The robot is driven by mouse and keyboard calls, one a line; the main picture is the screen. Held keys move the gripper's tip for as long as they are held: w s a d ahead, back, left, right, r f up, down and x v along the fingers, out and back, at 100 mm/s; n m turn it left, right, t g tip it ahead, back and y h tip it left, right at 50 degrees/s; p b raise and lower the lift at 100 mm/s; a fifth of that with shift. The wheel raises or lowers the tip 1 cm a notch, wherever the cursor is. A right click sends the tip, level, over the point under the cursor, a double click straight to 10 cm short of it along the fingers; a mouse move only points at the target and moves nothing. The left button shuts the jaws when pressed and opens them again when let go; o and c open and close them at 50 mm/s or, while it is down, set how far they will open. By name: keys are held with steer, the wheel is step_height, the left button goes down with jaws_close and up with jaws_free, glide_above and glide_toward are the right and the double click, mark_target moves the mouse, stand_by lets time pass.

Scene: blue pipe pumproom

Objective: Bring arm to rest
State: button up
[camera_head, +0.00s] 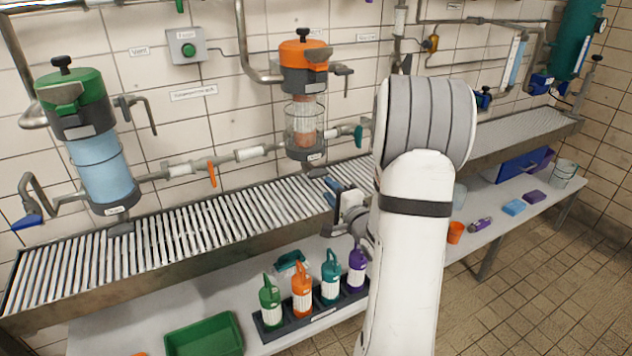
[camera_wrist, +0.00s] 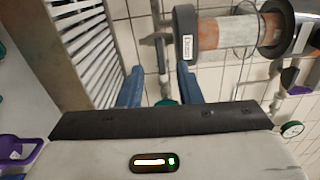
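My white arm (camera_head: 415,240) reaches up in front of the bench and hides part of it. My gripper (camera_head: 333,191) is above the front part of the slatted grating, left of the arm. In the wrist view my gripper (camera_wrist: 160,82) shows two blue fingers set apart, with nothing held between them. Behind the fingers are the wall pipe and the orange-topped filter housing (camera_head: 304,65), which also shows sideways in the wrist view (camera_wrist: 228,32).
A green-topped housing (camera_head: 90,130) stands at left. The slatted grating (camera_head: 190,235) runs along the wall. On the lower shelf are a rack of several coloured bottles (camera_head: 302,292), a green tray (camera_head: 205,337) and an orange cup (camera_head: 455,232). The tiled floor (camera_head: 545,290) at right is clear.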

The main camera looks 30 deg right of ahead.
steer(key=s+a+r+n+g+h+p, duration=0.3)
steer(key=s+a+r+n+g+p, duration=0.1)
steer(key=a+r+n+g+p, duration=0.3)
steer(key=s+a+r+n+g+y+p, duration=0.1)
steer(key=s+a+r+n+g, duration=0.3)
steer(key=s, duration=0.6)
steer(key=s+a+r+n+g+y+p, duration=0.1)
steer(key=s+a+r+n+g+p, duration=0.3)
steer(key=s+a+n, duration=0.3)
steer(key=s+a, duration=0.2)
steer(key=s, duration=0.2)
steer(key=shift+s+r, duration=0.3)
steer(key=shift+r, duration=0.05)
